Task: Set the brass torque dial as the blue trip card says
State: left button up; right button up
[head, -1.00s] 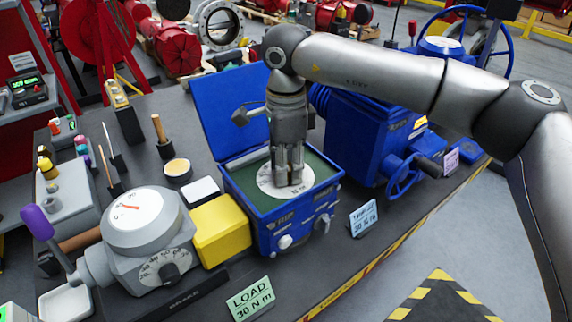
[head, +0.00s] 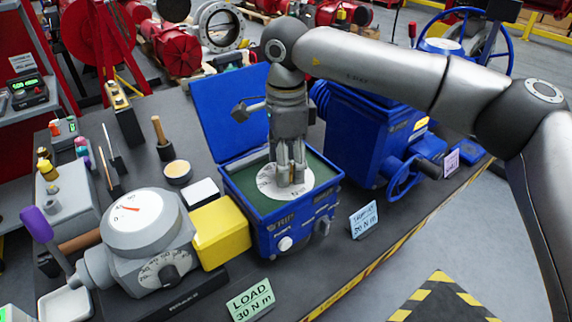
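A blue box (head: 262,205) stands open on the bench with its lid raised behind. Inside is a green panel with a round white scale (head: 268,186). My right gripper (head: 291,182) points straight down with its fingertips at the middle of this scale. The fingers hide the brass dial, so its setting and whether they grip it cannot be told. The blue trip card (head: 364,220) stands right of the box; it shows a value in N m, its first digit too blurred to be sure of. My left gripper is not in view.
A grey gauge unit (head: 143,235) with a purple-tipped lever and a yellow block (head: 220,232) stand left of the box. A green LOAD card (head: 250,299) reads 30 N m in front. A blue valve actuator (head: 365,135) with a handwheel stands close behind right.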

notch_tip(320, 180, up, 11)
dwell(0.3)
jog(key=shift+f, duration=0.15)
